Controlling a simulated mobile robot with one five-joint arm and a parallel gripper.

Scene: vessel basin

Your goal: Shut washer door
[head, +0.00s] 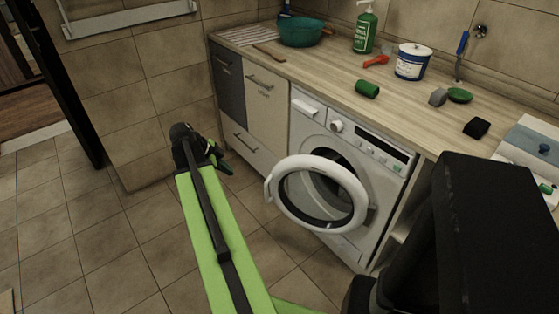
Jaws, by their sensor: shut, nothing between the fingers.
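A white washer (381,180) stands under the wooden counter, right of the drawers. Its round door (349,181) has a white ring and a see-through middle, and it stands open, swung out toward me. The dark drum opening shows partly behind it. My gripper (222,164) is at the end of my green arm, left of the door and apart from it, above the floor. It is shut and empty. Its fingertips are small and dark in this view. The washer's lower right is partly hidden by my own body.
The counter (322,75) holds a teal bowl (301,33), a green bottle (365,30), a white-and-blue tub (412,62) and several small items. Light and dark cabinet fronts (265,105) stand left of the washer. Tiled floor (100,235) is clear on the left.

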